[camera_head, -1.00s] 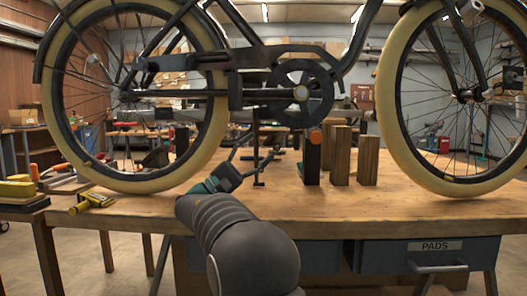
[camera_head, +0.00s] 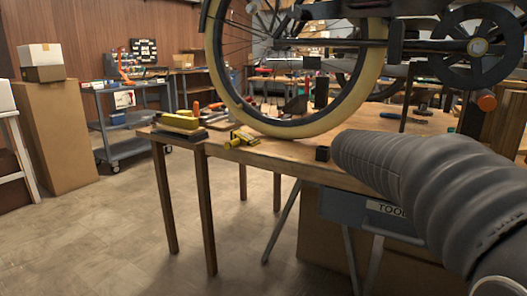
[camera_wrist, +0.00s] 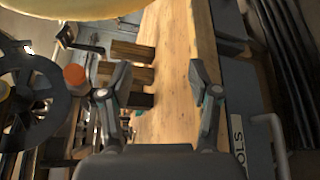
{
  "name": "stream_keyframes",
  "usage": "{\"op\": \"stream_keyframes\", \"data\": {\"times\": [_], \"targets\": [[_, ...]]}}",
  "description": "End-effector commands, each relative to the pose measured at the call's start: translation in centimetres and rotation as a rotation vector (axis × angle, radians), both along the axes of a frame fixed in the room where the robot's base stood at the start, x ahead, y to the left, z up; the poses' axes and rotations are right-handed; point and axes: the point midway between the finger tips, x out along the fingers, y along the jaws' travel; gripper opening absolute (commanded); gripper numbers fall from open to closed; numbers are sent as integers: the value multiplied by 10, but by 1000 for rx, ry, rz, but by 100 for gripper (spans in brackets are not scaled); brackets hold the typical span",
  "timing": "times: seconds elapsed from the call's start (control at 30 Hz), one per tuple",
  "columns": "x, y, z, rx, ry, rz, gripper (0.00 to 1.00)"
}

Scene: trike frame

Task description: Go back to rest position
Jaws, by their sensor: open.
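My gripper (camera_wrist: 158,98) shows in the wrist view with its two fingers spread apart and nothing between them. It is over the wooden workbench (camera_wrist: 174,40), near its front edge. In the head view my grey arm reaches in from the lower right and hides part of the bench (camera_head: 285,155); the gripper itself cannot be made out there. The trike's cream-tyred wheel (camera_head: 295,128) stands on the bench. Its chainring (camera_head: 478,46) is at the upper right and also shows at the left of the wrist view (camera_wrist: 30,95).
Wooden blocks (camera_wrist: 132,75) stand on the bench, beside an orange-ended part (camera_wrist: 75,76). A yellow clamp (camera_head: 242,138) lies near the bench's left end. A grey cart (camera_head: 130,150) and cardboard boxes (camera_head: 62,135) stand left; the floor (camera_head: 110,235) between is clear.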

Motion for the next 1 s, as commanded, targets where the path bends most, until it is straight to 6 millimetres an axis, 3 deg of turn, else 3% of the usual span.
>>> {"op": "stream_keyframes", "data": {"times": [0.1, 0.27, 0.5, 0.7, 0.8, 1.0], "targets": [[-37, 15, -32, 224, -54, 43, 62], [-78, 51, -83, 528, -150, 96, 62], [-131, 131, -144, 969, -353, 146, 62], [-159, 194, -171, 1273, -544, 151, 62], [-166, 214, -177, 1370, -612, 145, 62], [-171, 227, -181, 1446, -669, 135, 62]]}}
